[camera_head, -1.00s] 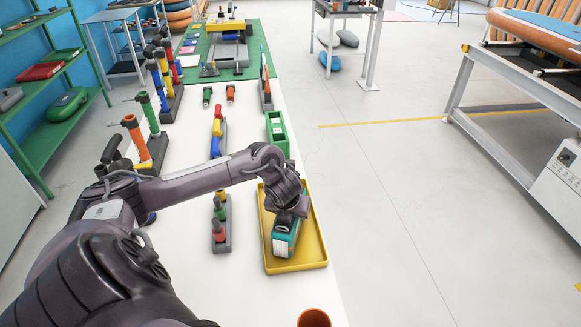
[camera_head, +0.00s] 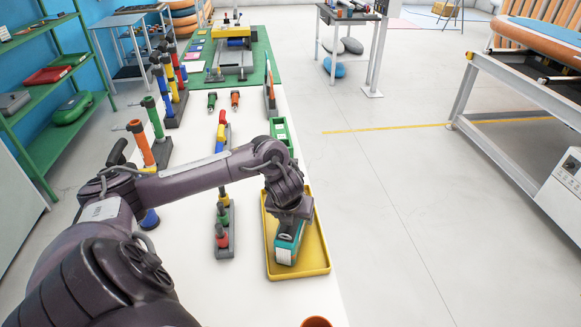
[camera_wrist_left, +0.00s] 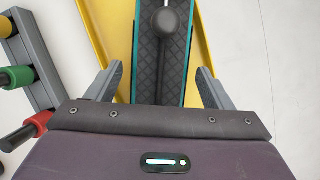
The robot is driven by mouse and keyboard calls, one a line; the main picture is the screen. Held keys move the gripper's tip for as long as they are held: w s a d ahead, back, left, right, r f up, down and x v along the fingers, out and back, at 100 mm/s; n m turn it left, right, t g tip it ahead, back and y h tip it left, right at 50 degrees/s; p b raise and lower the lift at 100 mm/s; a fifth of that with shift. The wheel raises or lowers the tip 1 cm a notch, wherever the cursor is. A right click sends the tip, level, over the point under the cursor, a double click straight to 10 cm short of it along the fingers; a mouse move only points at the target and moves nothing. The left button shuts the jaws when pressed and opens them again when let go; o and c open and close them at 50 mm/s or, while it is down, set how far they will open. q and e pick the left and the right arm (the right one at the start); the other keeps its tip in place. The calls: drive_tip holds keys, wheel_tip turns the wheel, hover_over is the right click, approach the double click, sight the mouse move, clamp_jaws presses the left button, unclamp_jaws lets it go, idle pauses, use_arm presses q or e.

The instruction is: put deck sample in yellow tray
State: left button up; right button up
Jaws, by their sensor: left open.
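The deck sample (camera_head: 285,250) is a teal-edged block with a white label on its near end. It sits in the yellow tray (camera_head: 318,262), in the tray's left part. In the left wrist view the deck sample (camera_wrist_left: 175,70) shows a dark quilted top with a round black knob, over the yellow tray (camera_wrist_left: 98,25). My left gripper (camera_wrist_left: 160,85) is open, with one finger on each side of the deck sample and a gap visible at both. In the head view my left gripper (camera_head: 291,222) is right above it and hides part of it. My right gripper is not in view.
A grey rack with red and green pegs (camera_head: 222,235) stands just left of the tray. A green open box (camera_head: 281,132) is behind the tray. An orange cup (camera_head: 316,322) is at the near edge. Clear floor lies to the right.

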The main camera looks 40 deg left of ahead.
use_arm(q)
drive_tip(key=p+v, duration=0.1)
drive_tip(key=v, duration=0.6)
drive_tip(key=shift+a, duration=0.1)
drive_tip(key=shift+s+r+p, duration=0.25)
drive_tip(key=shift+r+p, duration=0.15)
drive_tip(key=shift+p, duration=0.05)
